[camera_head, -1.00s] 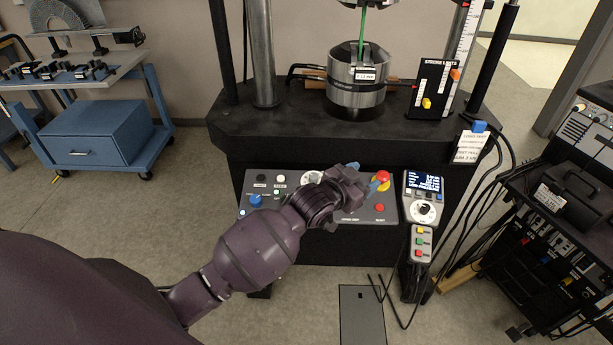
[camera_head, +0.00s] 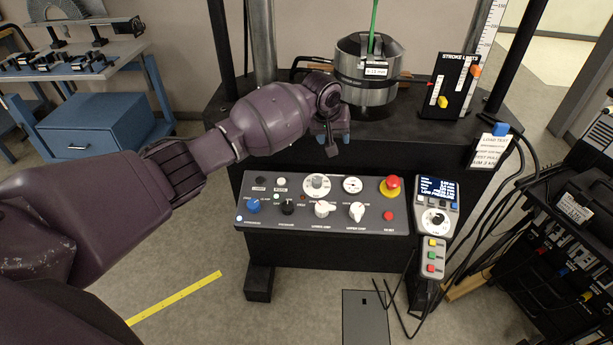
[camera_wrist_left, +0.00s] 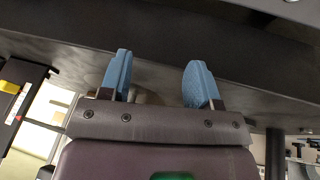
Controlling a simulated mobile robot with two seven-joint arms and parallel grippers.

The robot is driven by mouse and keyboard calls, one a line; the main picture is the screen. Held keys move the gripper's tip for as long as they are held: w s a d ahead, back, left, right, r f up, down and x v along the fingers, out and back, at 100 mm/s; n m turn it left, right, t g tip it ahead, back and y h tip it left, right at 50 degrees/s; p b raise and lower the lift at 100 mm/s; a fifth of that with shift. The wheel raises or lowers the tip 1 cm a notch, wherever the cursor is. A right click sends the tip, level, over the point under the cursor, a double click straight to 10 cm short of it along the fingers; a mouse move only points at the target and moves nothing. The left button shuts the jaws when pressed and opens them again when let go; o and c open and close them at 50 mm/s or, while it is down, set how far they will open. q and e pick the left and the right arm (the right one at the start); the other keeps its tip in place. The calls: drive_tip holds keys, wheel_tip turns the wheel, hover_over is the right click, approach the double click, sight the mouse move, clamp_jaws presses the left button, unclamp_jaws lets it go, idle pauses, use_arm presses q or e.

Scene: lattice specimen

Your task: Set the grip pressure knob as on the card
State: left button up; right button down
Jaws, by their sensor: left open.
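The control panel (camera_head: 262,222) slopes at the front of the test machine. A large white-faced knob (camera_head: 317,184) sits in its upper row, beside a small round gauge (camera_head: 352,185). The panel's lettering is too small to tell which knob is the grip pressure one. A white printed card (camera_head: 488,151) with a blue clip hangs at the machine's right front edge; its text is mostly unreadable. My left gripper (camera_head: 333,138) is above the panel's back edge, apart from the knobs. In the left wrist view its blue fingers (camera_wrist_left: 157,78) are open with nothing between them.
Other controls include a blue knob (camera_head: 253,206), a black knob (camera_head: 287,207), white pointer knobs (camera_head: 322,208) and a red emergency button (camera_head: 391,186). A handset with a screen (camera_head: 437,200) stands right of the panel. The steel cylinder (camera_head: 367,75) holds a green specimen behind my gripper.

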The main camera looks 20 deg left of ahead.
sight(317, 180)
use_arm(q)
drive_tip(key=s+a+f+n+g, duration=0.2)
drive_tip(key=s+n, duration=0.1)
drive_tip(key=s+a+f+n+g, duration=0.1)
drive_tip(key=shift+s+a+f+g+y, duration=0.15)
drive_tip(key=shift+s+f+g+y, duration=0.1)
drive_tip(key=shift+f+g+y, duration=0.15)
drive_tip(key=f, duration=0.3)
drive_tip(key=f+b, duration=0.1)
drive_tip(key=f, duration=0.2)
drive_tip(key=f+b, duration=0.1)
drive_tip(key=f, duration=0.3)
drive_tip(key=shift+w+d, duration=0.3)
use_arm(e)
drive_tip(key=f, duration=0.3)
drive_tip(key=shift+w+a+f, duration=0.1)
drive_tip(key=shift+w+a, duration=0.2)
drive_tip(key=shift+s, duration=0.15)
use_arm(q)
drive_tip(key=c, duration=0.9)
use_arm(e)
drive_tip(key=shift+s+f+g, duration=0.15)
drive_tip(key=shift+s+g, duration=0.1)
drive_tip(key=shift+g, duration=0.05)
